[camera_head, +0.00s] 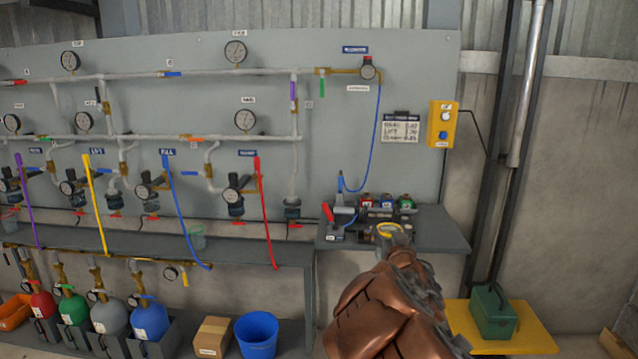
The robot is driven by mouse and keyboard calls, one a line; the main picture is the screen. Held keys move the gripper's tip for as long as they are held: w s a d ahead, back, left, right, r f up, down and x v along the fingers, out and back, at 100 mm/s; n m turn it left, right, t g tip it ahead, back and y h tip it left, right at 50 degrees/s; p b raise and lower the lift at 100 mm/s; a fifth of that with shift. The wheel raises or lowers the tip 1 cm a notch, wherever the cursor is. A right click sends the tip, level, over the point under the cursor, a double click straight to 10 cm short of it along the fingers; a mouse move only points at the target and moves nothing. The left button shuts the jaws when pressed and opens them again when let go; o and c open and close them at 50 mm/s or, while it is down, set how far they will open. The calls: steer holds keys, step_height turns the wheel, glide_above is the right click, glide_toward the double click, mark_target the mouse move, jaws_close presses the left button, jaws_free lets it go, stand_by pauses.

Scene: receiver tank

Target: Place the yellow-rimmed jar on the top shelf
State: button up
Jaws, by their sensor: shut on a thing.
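My gripper (394,238) is at the end of my copper-coloured arm, over the right-hand grey bench. It is shut on the yellow-rimmed jar (386,228), of which mainly the yellow ring shows; the gripper hides most of its body. I cannot tell whether the jar touches the bench. No shelf is marked as the top one. The long grey upper surface (140,242) runs along the panel at left, above a lower level with cylinders. The right-hand bench top (440,232) is at a similar height.
A device with red, blue and green parts (385,208) sits behind my gripper. A blue bucket (256,335), cardboard box (212,337) and green case (493,311) stand lower. The right bench end is clear.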

step_height(320, 180, up, 14)
steer(key=p, duration=1.2)
steer(key=shift+f, duration=0.25)
